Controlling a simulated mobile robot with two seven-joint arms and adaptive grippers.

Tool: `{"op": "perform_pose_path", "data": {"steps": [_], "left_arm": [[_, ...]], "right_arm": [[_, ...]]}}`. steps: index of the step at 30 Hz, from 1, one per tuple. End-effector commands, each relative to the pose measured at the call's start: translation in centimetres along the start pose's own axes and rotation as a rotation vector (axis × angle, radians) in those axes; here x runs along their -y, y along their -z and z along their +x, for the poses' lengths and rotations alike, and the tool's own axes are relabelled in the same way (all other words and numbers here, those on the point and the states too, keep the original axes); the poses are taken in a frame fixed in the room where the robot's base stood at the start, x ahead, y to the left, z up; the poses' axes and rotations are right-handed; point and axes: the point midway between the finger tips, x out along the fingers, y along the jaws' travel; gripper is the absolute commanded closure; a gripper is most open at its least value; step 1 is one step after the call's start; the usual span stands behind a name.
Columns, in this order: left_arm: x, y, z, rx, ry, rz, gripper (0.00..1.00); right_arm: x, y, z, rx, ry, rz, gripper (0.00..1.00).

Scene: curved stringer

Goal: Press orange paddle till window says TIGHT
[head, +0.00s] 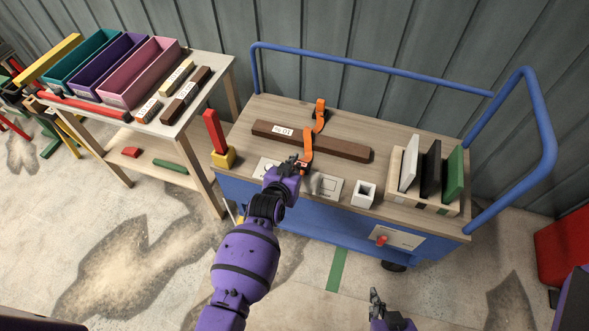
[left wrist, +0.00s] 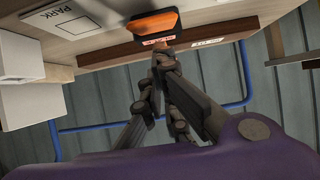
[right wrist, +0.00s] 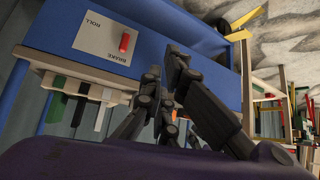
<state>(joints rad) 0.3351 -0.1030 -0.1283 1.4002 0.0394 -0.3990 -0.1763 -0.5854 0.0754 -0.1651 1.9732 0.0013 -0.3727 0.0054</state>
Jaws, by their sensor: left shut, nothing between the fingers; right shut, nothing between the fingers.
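An orange strap (head: 308,142) crosses a dark brown beam (head: 345,149) on the cart's wooden top. In the left wrist view an orange paddle (left wrist: 153,24) shows at the near end of the strap, with a small red-and-white window (left wrist: 157,42) beside it. I cannot read the window's word. My left gripper (head: 293,161) is shut and empty, its tips (left wrist: 163,60) close by the window and paddle; I cannot tell whether they touch. In the head view it partly hides this spot. My right gripper (head: 376,297) is shut and empty, low in front of the cart.
The blue cart has a rail (head: 375,67) behind and at right. A white square holder (head: 363,194), a rack of panels (head: 432,205), a red upright handle in a yellow base (head: 223,159) and a red brake lever (head: 382,240) are near. A side table with bins stands left.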

Motion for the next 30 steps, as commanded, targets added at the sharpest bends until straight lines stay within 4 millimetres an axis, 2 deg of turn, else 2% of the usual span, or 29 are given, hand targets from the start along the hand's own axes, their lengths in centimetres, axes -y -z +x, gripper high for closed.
{"op": "perform_pose_path", "data": {"steps": [4, 15, 22, 24, 30], "left_arm": [[0.0, -0.8, 0.2, -0.003, -0.001, 0.000, 1.00], [0.0, -1.0, 0.3, -0.005, -0.001, 0.001, 1.00], [-0.1, -3.3, 0.0, -0.106, -0.002, 0.002, 1.00], [0.0, -3.9, -0.5, -0.114, -0.001, 0.003, 1.00], [-0.1, -3.0, -0.4, -0.124, -0.002, 0.001, 1.00]], "right_arm": [[-0.1, 0.0, 0.0, 0.000, 0.000, -0.002, 1.00], [-0.2, -0.2, 0.0, 0.004, 0.002, -0.012, 1.00], [-0.4, -3.0, 0.8, 0.036, -0.001, -0.018, 1.00], [-0.6, -2.1, 0.7, 0.022, -0.006, -0.017, 1.00], [-0.5, -1.1, 0.7, 0.004, -0.008, -0.008, 1.00]]}}
